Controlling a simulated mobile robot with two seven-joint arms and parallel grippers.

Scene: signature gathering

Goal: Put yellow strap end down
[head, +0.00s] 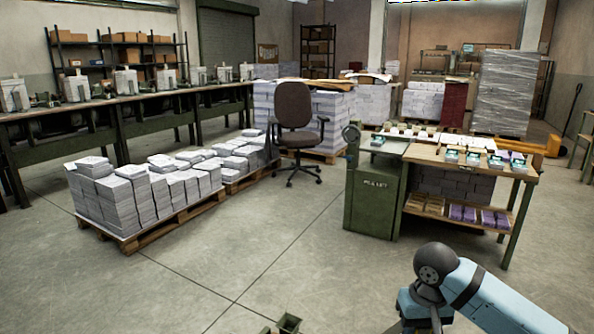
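I cannot make out a yellow strap end anywhere in the head view. A light-blue and grey arm of mine comes in at the bottom right, and its far end runs out of the picture at the bottom edge. Neither of my grippers shows, so I cannot tell what they hold.
A green cabinet (373,200) and wooden-topped workbench (420,156) stand at centre right. Paper stacks (118,203) sit on a pallet (150,233) at left. An office chair (293,106) stands behind. A small dark green object (288,323) shows at the bottom edge. The middle floor is clear.

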